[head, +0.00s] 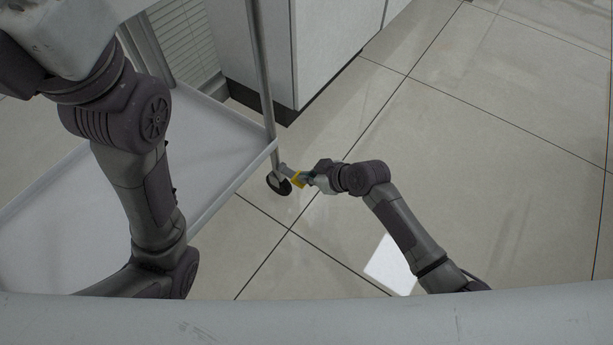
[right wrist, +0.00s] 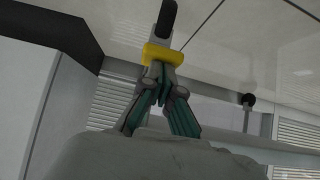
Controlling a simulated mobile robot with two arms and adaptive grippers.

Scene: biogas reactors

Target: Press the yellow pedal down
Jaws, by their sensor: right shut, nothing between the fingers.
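In the right wrist view the yellow pedal (right wrist: 160,55) lies right at the tips of my right gripper (right wrist: 161,78). The fingers are shut with nothing between them. The tips look in contact with the pedal or very close; I cannot tell which. The pedal's tilt is too small to judge. My left arm crosses the left side of the head view; its gripper is not visible.
The trolley has a pale lower shelf (head: 103,243) and a thin upright post (head: 262,75) above the caster. A white cabinet (head: 335,45) with a dark base stands behind. The tiled floor (head: 500,170) to the right is clear.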

